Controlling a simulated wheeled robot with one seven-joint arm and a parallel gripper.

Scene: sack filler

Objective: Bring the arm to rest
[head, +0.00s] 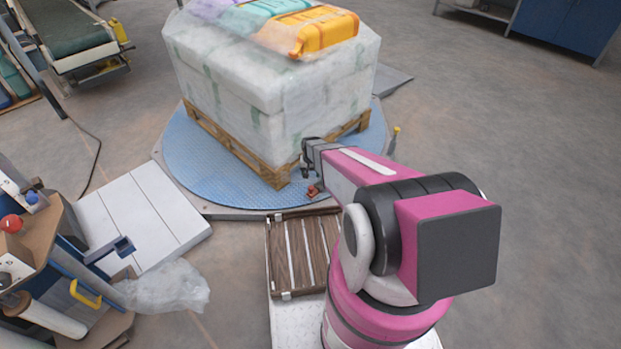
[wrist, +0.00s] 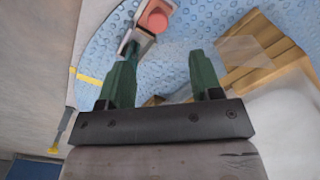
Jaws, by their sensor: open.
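My arm is pink and black and reaches forward from the lower right of the head view. My gripper (head: 306,162) is at its far end, low beside the front corner of the wrapped pallet load (head: 262,95). In the wrist view my gripper (wrist: 160,72) shows two dark green fingers standing apart. Nothing is held between them. Behind them lies the blue turntable plate (wrist: 185,28). In the head view the arm's end hides part of the load's lower corner, and I cannot tell whether the gripper touches it.
The load stands on a wooden pallet (head: 230,143) on the round turntable (head: 180,165). A small red-topped part (head: 313,190) sits at its near edge, close to my gripper. A slatted brown rack (head: 300,252) lies nearer. A machine (head: 45,250) stands left. Floor at right is clear.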

